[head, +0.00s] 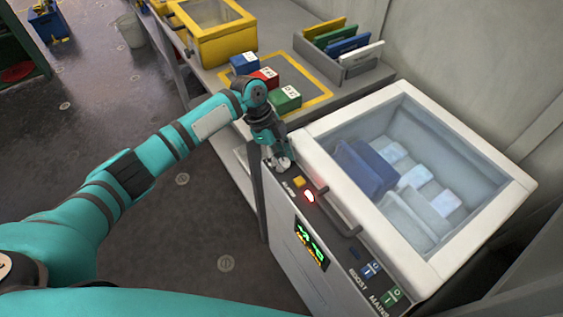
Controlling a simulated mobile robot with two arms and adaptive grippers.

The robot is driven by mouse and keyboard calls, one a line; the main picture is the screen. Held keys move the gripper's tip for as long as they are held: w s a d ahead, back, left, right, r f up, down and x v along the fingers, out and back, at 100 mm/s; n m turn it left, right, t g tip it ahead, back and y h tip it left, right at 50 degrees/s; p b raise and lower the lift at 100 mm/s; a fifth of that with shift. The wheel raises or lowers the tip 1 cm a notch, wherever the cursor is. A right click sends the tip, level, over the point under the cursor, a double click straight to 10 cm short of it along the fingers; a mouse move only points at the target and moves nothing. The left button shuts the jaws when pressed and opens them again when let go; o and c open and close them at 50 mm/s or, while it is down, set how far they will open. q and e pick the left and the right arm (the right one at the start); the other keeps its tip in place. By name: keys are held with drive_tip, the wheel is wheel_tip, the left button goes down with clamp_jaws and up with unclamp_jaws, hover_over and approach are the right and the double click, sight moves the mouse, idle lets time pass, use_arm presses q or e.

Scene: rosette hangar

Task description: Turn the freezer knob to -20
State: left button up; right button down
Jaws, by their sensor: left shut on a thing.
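The white chest freezer (318,141) stands at the right, with a dark control panel along its near side. My left gripper (281,163) points down at the far end of this panel. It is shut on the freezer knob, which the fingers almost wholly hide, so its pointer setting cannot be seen. A display (311,244) on the freezer's front shows green digits above a smaller amber line; I cannot read the number surely. My right gripper is not in view.
A lid handle (338,212) rises beside the panel. Small coloured boxes (285,99) stand on the bench behind.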

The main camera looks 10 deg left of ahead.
use_arm(q)
drive_tip(key=m+g+b, duration=0.1)
drive_tip(key=m+b, duration=0.1)
drive_tip(key=m, duration=0.1)
drive_tip(key=shift+w+d+f, duration=0.1)
drive_tip(key=shift+w, duration=0.05)
drive_tip(key=shift+m+g+y+b, duration=0.5)
drive_tip(key=shift+m+b, duration=0.45)
drive_tip(key=shift+m, duration=0.55)
drive_tip(key=o, duration=1.1)
drive_tip(key=shift+r, duration=0.2)
drive_tip(key=shift+o, duration=0.2)
